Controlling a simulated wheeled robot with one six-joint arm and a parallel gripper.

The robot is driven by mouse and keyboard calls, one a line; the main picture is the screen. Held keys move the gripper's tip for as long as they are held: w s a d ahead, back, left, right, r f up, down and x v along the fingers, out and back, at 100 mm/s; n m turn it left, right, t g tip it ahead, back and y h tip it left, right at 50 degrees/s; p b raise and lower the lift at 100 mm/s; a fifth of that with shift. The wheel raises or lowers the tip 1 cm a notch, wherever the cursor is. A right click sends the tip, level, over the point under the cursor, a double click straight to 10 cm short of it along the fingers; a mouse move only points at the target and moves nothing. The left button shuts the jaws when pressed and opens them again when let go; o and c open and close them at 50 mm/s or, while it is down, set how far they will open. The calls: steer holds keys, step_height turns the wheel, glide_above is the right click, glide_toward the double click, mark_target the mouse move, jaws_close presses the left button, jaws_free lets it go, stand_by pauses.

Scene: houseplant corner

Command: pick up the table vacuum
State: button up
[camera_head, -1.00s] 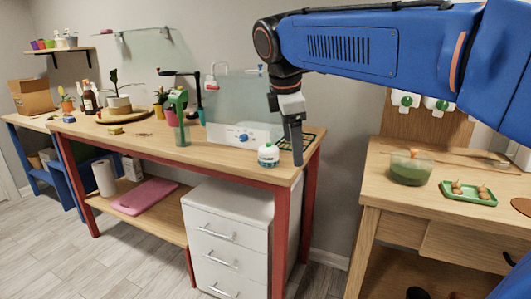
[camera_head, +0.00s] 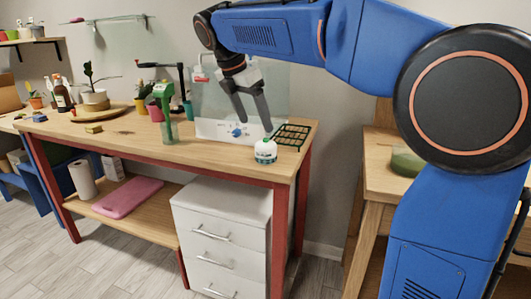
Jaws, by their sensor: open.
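The table vacuum (camera_head: 265,152) looks like a small, round white device with a dark green band. It stands upright near the front right of the wooden workbench (camera_head: 215,154). My gripper (camera_head: 255,125) is open, with both dark fingers pointing down. It is above and slightly left of the vacuum in the picture and looks apart from it. Nothing is between the fingers that I can see. How far behind or in front of the vacuum the fingertips are is hard to tell.
A dark green grid tray (camera_head: 292,135) lies right of the vacuum. A white panel with a blue knob (camera_head: 237,131) stands behind. A green spray bottle (camera_head: 166,112) stands to the left. The bench front between is clear.

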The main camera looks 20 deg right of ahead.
mark_target(264, 141)
steer(key=x, duration=1.1)
steer(key=shift+s+d, duration=0.1)
steer(key=shift+d, duration=0.1)
steer(key=c, duration=1.3)
steer(key=shift+o, duration=0.2)
step_height(264, 141, up, 10)
steer(key=shift+o, duration=1.2)
